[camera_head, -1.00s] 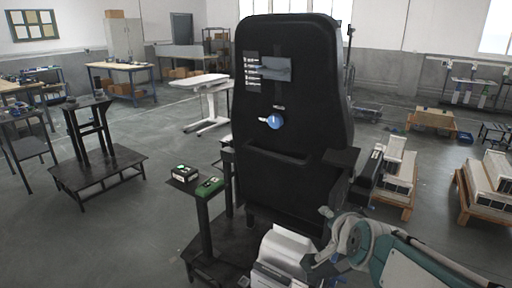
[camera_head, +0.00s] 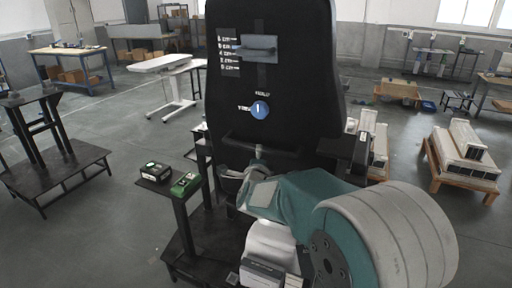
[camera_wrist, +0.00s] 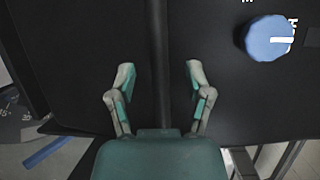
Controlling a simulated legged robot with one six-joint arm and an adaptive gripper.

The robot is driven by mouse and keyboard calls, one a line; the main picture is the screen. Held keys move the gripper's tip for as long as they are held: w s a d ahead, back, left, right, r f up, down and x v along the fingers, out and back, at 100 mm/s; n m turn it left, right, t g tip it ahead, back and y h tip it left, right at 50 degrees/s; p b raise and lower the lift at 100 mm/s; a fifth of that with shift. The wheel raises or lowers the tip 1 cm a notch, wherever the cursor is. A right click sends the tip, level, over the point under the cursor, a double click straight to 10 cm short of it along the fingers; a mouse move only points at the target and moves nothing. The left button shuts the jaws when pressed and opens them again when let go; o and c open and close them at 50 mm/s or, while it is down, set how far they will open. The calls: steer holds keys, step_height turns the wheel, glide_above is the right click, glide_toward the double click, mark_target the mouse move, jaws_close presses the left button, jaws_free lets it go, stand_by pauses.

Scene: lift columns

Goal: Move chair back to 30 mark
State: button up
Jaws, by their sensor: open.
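The tall black chair back (camera_head: 277,118) stands upright in front of me in the head view. It carries a blue round knob (camera_head: 260,110) at its middle, and a grey handle plate (camera_head: 258,48) beside a column of white marks (camera_head: 228,55) higher up. A dark horizontal bar (camera_head: 262,146) crosses its lower part. My gripper (camera_head: 240,176) is low in front of the chair back, partly hidden by my arm. In the wrist view my gripper (camera_wrist: 160,78) is open, with a dark bar (camera_wrist: 160,60) between its fingers; contact cannot be told. The blue knob (camera_wrist: 268,38) is at upper right.
A black stand at lower left of the chair holds a green box (camera_head: 185,184) and a black-and-white box (camera_head: 155,172). A low black table (camera_head: 60,172) stands left. Pallets with white blocks (camera_head: 462,155) stand right. Grey floor is open between them.

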mark_target(252, 149)
steer(key=w+a, duration=0.1)
steer(key=w, duration=0.1)
steer(key=w+a, duration=0.1)
steer(key=w, duration=0.1)
steer(key=w+a+f, duration=0.1)
steer(key=w, duration=0.1)
steer(key=shift+w+a, duration=0.15)
steer(key=shift+a, duration=0.05)
steer(key=shift+w+d, duration=0.2)
steer(key=shift+d, duration=0.05)
steer(key=shift+d+r, duration=0.2)
steer(key=shift+d, duration=0.55)
steer(key=shift+a, duration=0.25)
steer(key=c, duration=0.9)
steer(key=shift+a+f, duration=0.1)
steer(key=shift+a, duration=0.15)
jaws_close()
